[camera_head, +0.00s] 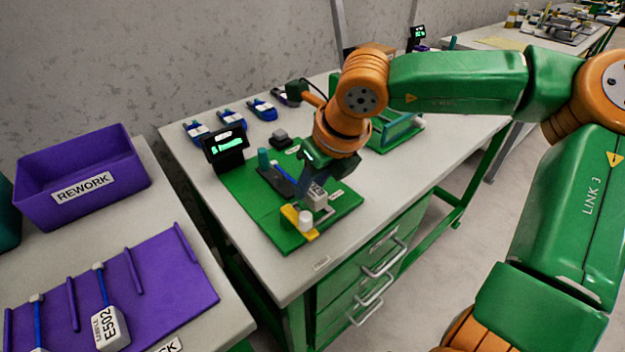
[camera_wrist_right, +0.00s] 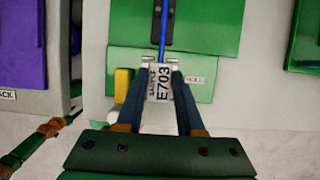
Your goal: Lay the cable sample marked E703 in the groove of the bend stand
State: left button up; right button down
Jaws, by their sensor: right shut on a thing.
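My right gripper (camera_head: 315,190) is low over the green board and shut on the tagged end of the cable sample. In the right wrist view the two dark fingers (camera_wrist_right: 162,80) flank its white tag (camera_wrist_right: 161,84), which reads E703. The blue cable (camera_wrist_right: 164,28) runs straight away from the tag. In the head view part of the tag (camera_head: 318,201) shows below the fingers. The dark bend stand (camera_head: 268,178) is on the board beyond the gripper. My left gripper is not in view.
The green board (camera_head: 268,226) carries a yellow piece with a white knob (camera_head: 306,219) near its front and a small display (camera_head: 225,147) behind. Several blue items (camera_head: 262,109) lie at the back. At left are a purple REWORK bin (camera_head: 82,180) and a purple rack (camera_head: 165,270) holding sample E502 (camera_head: 109,327).

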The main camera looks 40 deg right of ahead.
dwell(0.4)
jog(key=shift+w, duration=0.15)
jog(key=shift+b, duration=0.3)
dwell(0.5)
jog(key=shift+f+b, duration=1.4)
jog(key=shift+b, duration=0.4)
dwell(0.8)
jog(key=shift+c, duration=2.2)
grip_release()
